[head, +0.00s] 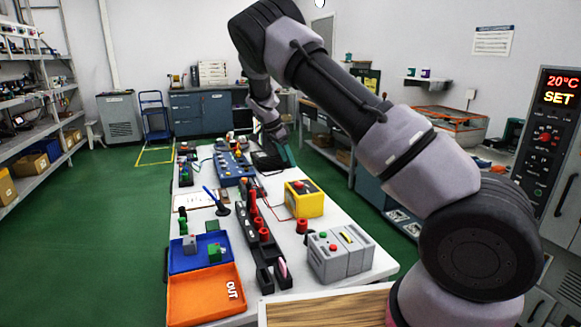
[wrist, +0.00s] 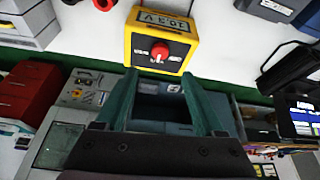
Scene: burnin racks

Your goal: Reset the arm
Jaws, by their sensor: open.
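My arm reaches out over the long white table (head: 330,275) from the right side of the head view. My gripper (head: 289,156) is small and partly hidden there, above the table's far right part. In the wrist view my gripper (wrist: 163,85) shows two green fingers spread apart, with nothing between them. A yellow box with a red knob (wrist: 160,45) appears beyond the fingertips, apart from them. In the head view a yellow box (head: 304,200) stands on the table, nearer than my gripper.
A grey box with buttons (head: 338,253), a black rack with red parts (head: 262,235), a blue tray (head: 190,258) and an orange tray (head: 204,292) crowd the table. A blue panel (head: 233,167) lies farther back. Green floor (head: 90,240) is free on the left.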

